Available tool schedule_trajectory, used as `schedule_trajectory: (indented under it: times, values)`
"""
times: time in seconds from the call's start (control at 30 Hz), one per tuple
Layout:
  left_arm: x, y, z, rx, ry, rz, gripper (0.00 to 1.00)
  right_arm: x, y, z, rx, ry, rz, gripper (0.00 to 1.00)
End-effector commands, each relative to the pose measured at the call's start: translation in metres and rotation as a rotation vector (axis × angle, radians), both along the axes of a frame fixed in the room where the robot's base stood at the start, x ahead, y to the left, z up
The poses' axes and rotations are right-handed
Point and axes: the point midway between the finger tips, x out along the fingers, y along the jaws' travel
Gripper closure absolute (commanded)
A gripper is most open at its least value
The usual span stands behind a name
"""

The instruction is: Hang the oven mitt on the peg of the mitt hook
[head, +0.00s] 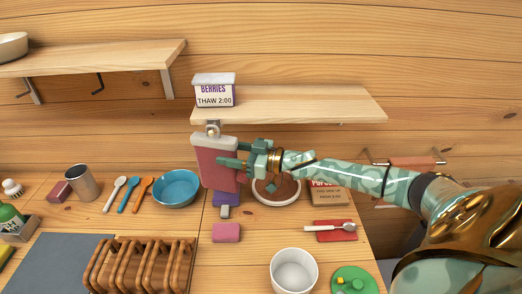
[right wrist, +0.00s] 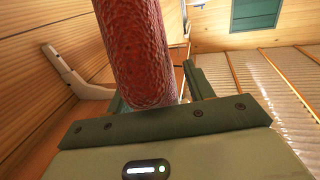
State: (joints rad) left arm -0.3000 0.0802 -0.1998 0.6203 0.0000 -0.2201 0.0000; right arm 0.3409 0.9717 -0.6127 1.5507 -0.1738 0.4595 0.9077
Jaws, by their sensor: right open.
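The oven mitt (head: 213,168) is dusky red with a pale cuff at its top. It is upright just below the front edge of the shelf. The mitt hook (head: 212,128) is a small metallic piece at that edge, directly above the cuff. The cuff hides part of the peg, and I cannot tell whether a loop is over it. My right gripper (head: 229,153) is open at the right side of the mitt, its fingers reaching to it. In the right wrist view the mitt (right wrist: 137,50) rises between the fingers. My left gripper is out of view.
The shelf (head: 300,104) carries a berries box (head: 214,92). Below on the counter are a blue bowl (head: 175,188), a wooden rack (head: 140,265), a white pot (head: 294,270) and a pink block (head: 227,233). Another shelf (head: 90,58) is at upper left.

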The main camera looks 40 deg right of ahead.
Motion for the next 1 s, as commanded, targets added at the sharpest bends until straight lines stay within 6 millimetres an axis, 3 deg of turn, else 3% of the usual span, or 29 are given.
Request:
schedule_trajectory:
  times: [0.3, 0.5, 0.7, 1.0]
  values:
    - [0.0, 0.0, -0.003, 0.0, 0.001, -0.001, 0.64, -0.065, -0.05, -0.003, -0.003, 0.008, 0.0, 0.48]
    - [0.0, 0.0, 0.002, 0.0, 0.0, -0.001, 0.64, -0.094, -0.072, 0.0, -0.001, 0.004, 0.001, 0.48]
    - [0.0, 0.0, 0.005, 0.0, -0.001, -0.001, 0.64, -0.108, -0.084, 0.0, -0.001, 0.001, 0.001, 0.48]
    - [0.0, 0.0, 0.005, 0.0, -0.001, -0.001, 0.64, -0.11, -0.086, 0.0, -0.001, -0.001, 0.0, 0.48]
